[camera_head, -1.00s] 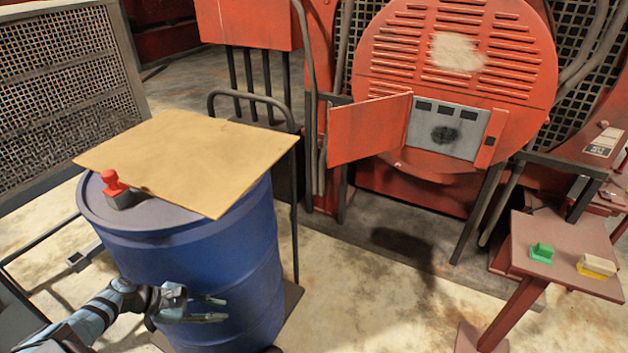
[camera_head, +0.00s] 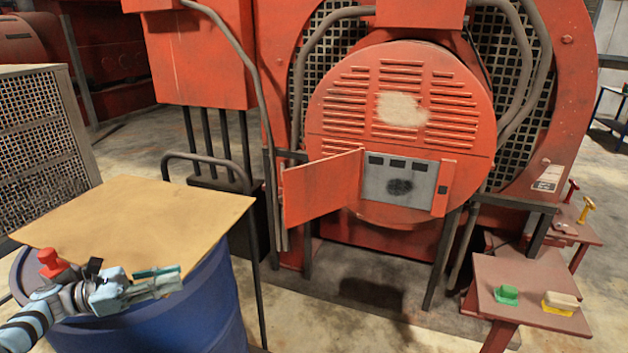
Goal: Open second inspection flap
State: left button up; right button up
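A red round engine housing (camera_head: 345,125) with louvred slots faces me. A red flap (camera_head: 322,188) low on its left side stands swung open to the left. It bares a grey panel (camera_head: 375,185) with dark windows and a black smudge. I cannot tell which numbered flap this is, and no other flap shows clearly. My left gripper (camera_head: 160,282) is above the blue drum's top near the brown board, well left of and nearer than the flap. Its fingers look apart, with nothing between them. My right gripper is not in view.
A blue drum (camera_head: 205,310) carries a brown board (camera_head: 140,220) and a red-handled stamp (camera_head: 52,264), partly behind my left arm. A red stand (camera_head: 520,285) at right holds a green block (camera_head: 507,293) and a yellow-based block (camera_head: 561,305).

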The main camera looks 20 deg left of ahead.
aim_at(312, 190)
jog(key=i, duration=1.25)
jog(key=u, duration=0.05)
